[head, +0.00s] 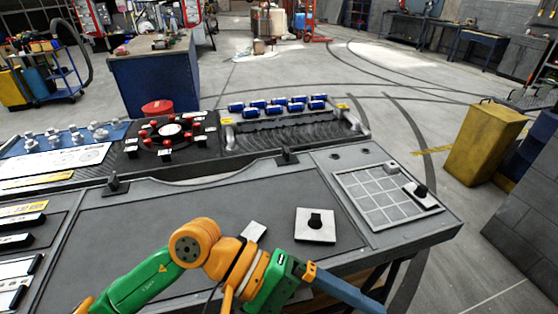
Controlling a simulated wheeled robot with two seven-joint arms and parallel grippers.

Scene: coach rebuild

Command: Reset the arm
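My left arm (200,245), green and orange, reaches in from the bottom left across the front of the grey workbench (160,232). It ends toward the bottom right in a green wrist part and a blue-grey bar (345,290). Fingertips cannot be made out, so I cannot tell whether the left gripper is open or shut. No held object shows. My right arm and gripper are not in view.
A pale square plate with a black knob (315,225) lies on the bench, beside a partly hidden pale piece (253,232). A grid tray (372,202) holds another knobbed plate (422,196) at right. The bench middle is clear.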

